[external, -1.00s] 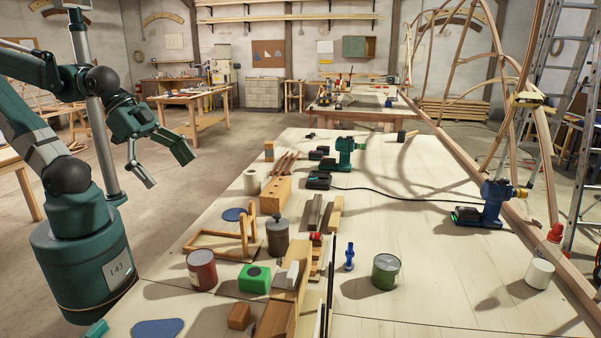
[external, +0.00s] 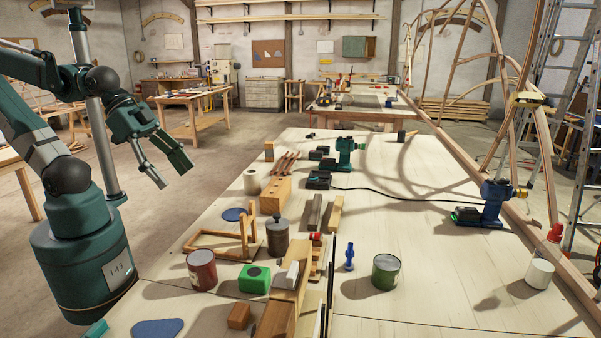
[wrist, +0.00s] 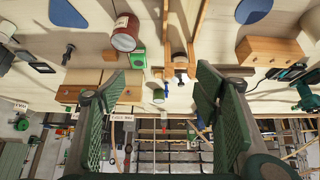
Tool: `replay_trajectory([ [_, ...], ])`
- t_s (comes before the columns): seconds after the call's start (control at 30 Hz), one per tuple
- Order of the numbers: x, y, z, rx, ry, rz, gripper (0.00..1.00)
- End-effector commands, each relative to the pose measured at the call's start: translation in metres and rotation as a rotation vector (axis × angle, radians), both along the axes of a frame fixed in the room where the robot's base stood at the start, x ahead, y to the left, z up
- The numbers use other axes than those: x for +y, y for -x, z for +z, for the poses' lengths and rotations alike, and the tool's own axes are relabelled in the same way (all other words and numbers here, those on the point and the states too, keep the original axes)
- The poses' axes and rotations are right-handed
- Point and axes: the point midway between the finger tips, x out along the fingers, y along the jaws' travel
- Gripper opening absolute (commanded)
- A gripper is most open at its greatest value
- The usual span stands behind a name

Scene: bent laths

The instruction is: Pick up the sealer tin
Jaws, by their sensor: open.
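Several tins stand on the workbench, and I cannot read their labels to tell which is the sealer tin. A dark red tin (external: 201,270) is at the near left, upright; it also shows in the wrist view (wrist: 125,34) with a pale label. A green tin (external: 386,272) stands right of the long divider. A grey-brown lidded can (external: 277,240) with a knob stands beside the wooden frame. My gripper (external: 174,176) is open and empty, in the air left of the bench, apart from all the tins. Its two fingers (wrist: 160,78) are spread in the wrist view.
A green block (external: 255,279), a wooden frame (external: 222,243) and wood blocks (external: 275,195) crowd the bench's left side. A blue item (external: 349,257) stands near the green tin. Drills (external: 345,154) are farther back. The bench's right middle is mostly clear.

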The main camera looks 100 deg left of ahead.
Motion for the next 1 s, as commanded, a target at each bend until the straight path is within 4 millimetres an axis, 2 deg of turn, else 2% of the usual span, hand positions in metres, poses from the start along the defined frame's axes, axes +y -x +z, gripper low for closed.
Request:
replay_trajectory([
  [0.47,-0.009,-0.019,-0.006,0.062,-0.045,-0.098,0.62],
  [1.0,-0.031,-0.053,-0.033,0.193,-0.130,-0.329,0.62],
])
